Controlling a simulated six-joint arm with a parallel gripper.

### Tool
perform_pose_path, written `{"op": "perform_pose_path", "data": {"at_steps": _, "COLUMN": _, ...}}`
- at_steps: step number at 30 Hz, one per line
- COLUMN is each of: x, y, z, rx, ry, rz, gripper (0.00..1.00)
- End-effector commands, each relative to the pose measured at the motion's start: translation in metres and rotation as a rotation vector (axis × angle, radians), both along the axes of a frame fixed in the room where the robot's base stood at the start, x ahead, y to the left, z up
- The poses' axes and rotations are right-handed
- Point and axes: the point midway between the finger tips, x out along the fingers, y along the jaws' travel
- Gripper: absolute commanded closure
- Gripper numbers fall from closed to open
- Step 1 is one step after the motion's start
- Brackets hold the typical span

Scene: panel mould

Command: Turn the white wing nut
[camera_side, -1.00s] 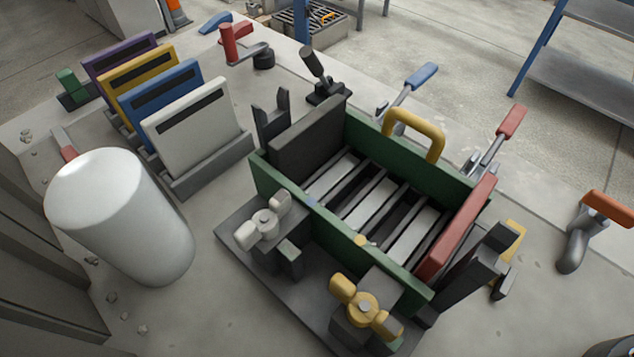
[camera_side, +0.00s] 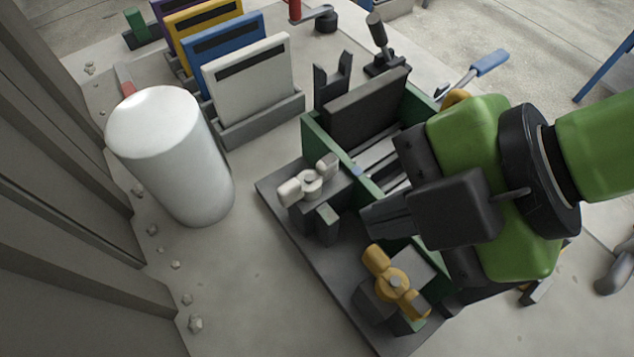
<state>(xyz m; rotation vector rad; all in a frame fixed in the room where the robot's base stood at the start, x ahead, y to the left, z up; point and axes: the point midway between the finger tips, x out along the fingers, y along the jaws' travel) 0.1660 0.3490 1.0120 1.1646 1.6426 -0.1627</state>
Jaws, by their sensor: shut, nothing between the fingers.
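The white wing nut (camera_side: 309,182) sits on its dark block at the left front of the green-walled mould (camera_side: 318,146). Its two wings run from lower left to upper right. My gripper (camera_side: 368,221) is shut and empty. It comes in from the right over the mould, with its fingertips pointing left, to the right of the white wing nut and apart from it. A yellow wing nut (camera_side: 395,282) stands below my gripper on its own block. My gripper and arm hide much of the mould's slats and its right side.
A white cylinder (camera_side: 170,160) stands at the left. White (camera_side: 250,80), blue (camera_side: 215,60) and yellow (camera_side: 195,22) panels stand in a rack behind. A black-handled clamp (camera_side: 378,40) and a blue-handled clamp (camera_side: 485,65) stand at the back. Bare table lies at the front left.

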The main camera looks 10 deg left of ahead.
Motion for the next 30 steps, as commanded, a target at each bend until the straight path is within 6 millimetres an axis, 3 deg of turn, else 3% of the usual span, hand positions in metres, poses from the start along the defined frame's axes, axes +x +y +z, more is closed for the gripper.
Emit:
{"op": "perform_pose_path", "data": {"at_steps": 8, "x": 0.001, "y": 0.034, "z": -0.047, "rx": -0.003, "ry": 0.002, "rz": 0.001, "gripper": 1.00}}
{"op": "perform_pose_path", "data": {"at_steps": 21, "x": 0.025, "y": 0.058, "z": -0.045, "rx": 0.003, "ry": -0.001, "rz": 0.001, "gripper": 1.00}}
{"op": "perform_pose_path", "data": {"at_steps": 30, "x": 0.030, "y": 0.063, "z": -0.045, "rx": 0.000, "ry": 0.000, "rz": -0.002, "gripper": 1.00}}
